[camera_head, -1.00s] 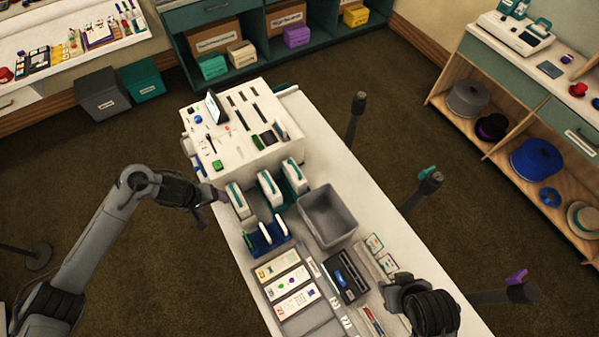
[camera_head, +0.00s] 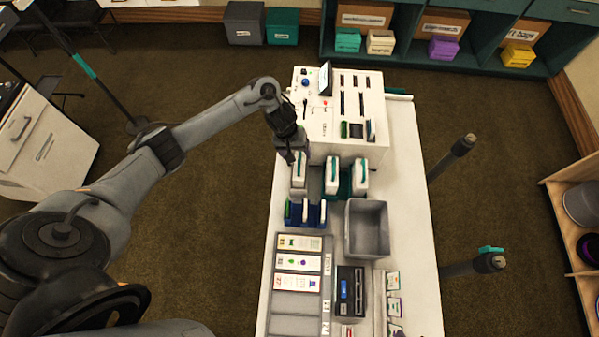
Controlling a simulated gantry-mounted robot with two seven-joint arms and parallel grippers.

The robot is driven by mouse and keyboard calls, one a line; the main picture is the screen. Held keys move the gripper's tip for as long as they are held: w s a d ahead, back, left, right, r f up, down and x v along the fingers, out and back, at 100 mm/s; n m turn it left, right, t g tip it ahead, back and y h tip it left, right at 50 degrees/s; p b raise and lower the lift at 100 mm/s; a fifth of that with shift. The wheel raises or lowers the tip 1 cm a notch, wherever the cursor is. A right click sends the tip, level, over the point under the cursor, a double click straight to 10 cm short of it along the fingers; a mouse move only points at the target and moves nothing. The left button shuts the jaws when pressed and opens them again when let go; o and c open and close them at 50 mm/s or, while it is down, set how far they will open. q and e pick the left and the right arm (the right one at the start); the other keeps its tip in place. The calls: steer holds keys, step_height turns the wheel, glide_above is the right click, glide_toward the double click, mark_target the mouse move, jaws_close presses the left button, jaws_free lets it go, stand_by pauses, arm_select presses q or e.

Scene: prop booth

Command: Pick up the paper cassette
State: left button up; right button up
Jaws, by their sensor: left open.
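White cassettes with teal strips stand upright in a row on the table (camera_head: 422,270), just in front of the white printer-like machine (camera_head: 345,140). They are a left one (camera_head: 299,177), a middle one (camera_head: 332,174) and a right one (camera_head: 361,178). I cannot tell by label which is the paper cassette. My left gripper (camera_head: 290,158) is open, pointing down at the top of the left cassette and partly covering it. I cannot tell whether it touches. My right gripper is out of view.
A grey empty bin (camera_head: 368,229) stands right of a blue rack (camera_head: 306,213). A grey tray with cards (camera_head: 297,308) and a black box (camera_head: 350,291) lie nearer. Posts (camera_head: 452,158) stand right of the table. The table's right strip is clear.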

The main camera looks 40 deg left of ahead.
arm_select(q)
steer(key=shift+d+f, duration=0.25)
steer(key=shift+f, duration=1)
steer(key=shift+d+f, duration=0.25)
steer(key=shift+f, duration=0.95)
steer(key=shift+w, duration=0.1)
jaws_close()
